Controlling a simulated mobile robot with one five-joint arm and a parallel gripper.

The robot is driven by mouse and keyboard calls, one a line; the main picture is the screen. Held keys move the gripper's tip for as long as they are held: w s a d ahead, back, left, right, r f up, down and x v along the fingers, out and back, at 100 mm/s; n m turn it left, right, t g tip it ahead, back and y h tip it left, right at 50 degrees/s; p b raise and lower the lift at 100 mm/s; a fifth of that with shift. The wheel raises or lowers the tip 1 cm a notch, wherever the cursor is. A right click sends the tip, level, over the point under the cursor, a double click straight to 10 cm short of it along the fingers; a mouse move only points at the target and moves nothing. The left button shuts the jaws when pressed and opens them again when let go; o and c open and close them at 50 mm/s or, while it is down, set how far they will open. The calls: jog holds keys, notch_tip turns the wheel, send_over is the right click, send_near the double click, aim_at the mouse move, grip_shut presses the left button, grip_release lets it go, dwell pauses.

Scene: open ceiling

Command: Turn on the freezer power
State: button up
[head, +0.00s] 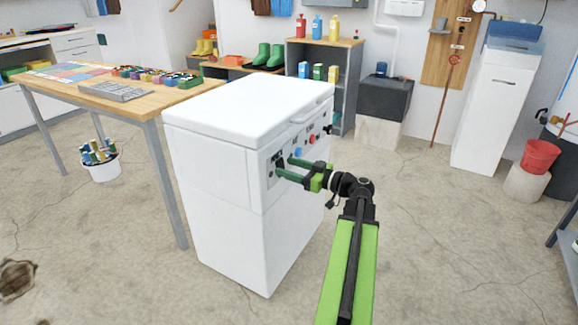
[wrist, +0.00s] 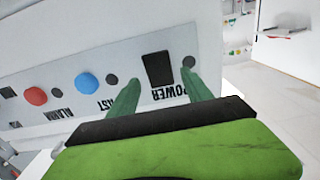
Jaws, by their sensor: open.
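The white chest freezer (head: 215,140) stands in the middle of the head view, lid closed. Its control panel (head: 292,155) faces my arm. My gripper (head: 285,168) is open and empty, with its green fingertips at the panel's near end. In the wrist view the panel (wrist: 60,88) appears upside down. The black power switch (wrist: 158,69) sits above the gap between my gripper's fingers (wrist: 158,88), next to the POWER label. A blue button (wrist: 87,82) and a red button (wrist: 36,96) lie to its left. I cannot tell whether the fingertips touch the panel.
A wooden-topped table (head: 160,98) stands left of the freezer, with a white bucket (head: 98,160) below it. A dark box (head: 385,97) on a pale block and a tall white cabinet (head: 492,110) stand behind.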

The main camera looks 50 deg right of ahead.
jog(key=shift+w+a, duration=0.15)
jog(key=shift+w, duration=0.4)
jog(key=shift+c, duration=0.4)
grip_shut()
jog(key=t+b, duration=0.2)
jog(key=b, duration=0.3)
jog(key=f+t+y+b, duration=0.1)
jog(key=t+b, duration=0.1)
jog(key=b, duration=0.3)
jog(key=shift+s+f, duration=0.1)
jog(key=shift+f, duration=0.15)
jog(key=shift+r, duration=0.15)
